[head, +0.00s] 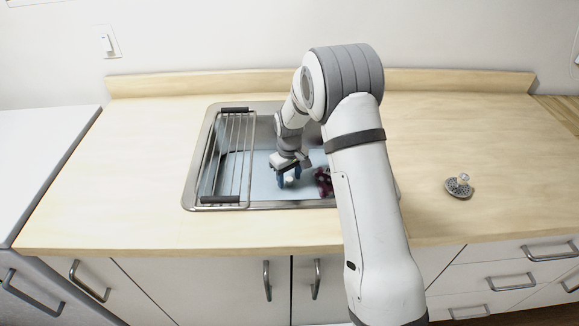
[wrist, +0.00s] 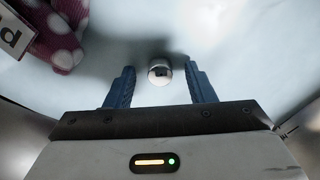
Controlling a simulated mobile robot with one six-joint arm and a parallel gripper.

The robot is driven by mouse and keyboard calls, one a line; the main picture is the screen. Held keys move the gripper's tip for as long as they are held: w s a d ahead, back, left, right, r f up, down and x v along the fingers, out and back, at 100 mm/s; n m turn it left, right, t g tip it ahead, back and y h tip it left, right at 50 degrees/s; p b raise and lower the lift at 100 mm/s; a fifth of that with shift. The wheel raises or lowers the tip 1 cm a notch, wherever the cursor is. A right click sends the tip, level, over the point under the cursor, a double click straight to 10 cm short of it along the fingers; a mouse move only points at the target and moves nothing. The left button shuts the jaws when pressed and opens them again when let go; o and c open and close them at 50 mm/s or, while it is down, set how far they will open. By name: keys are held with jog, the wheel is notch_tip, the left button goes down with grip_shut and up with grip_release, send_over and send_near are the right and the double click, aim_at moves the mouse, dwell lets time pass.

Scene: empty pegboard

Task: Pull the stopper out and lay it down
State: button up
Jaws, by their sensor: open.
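The stopper (wrist: 159,71), a small round metallic knob, sits in the light blue bottom of the sink (head: 262,188). In the head view it shows as a small pale spot (head: 289,181) under my gripper. My gripper (head: 287,183) reaches down into the sink. Its two blue fingers are open and empty. In the wrist view (wrist: 160,78) the stopper appears between the fingertips, with a gap on each side. I cannot tell how far the tips are above the sink bottom. The lower part of the stopper is hidden.
A purple, white-dotted item (wrist: 62,35) with a white tag lies in the sink, close by on the right in the head view (head: 323,181). A wire rack (head: 231,160) spans the sink's left side. A grey scrubber-like object (head: 459,187) sits on the otherwise clear right counter (head: 480,135).

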jog(key=shift+f, duration=0.95)
grip_shut()
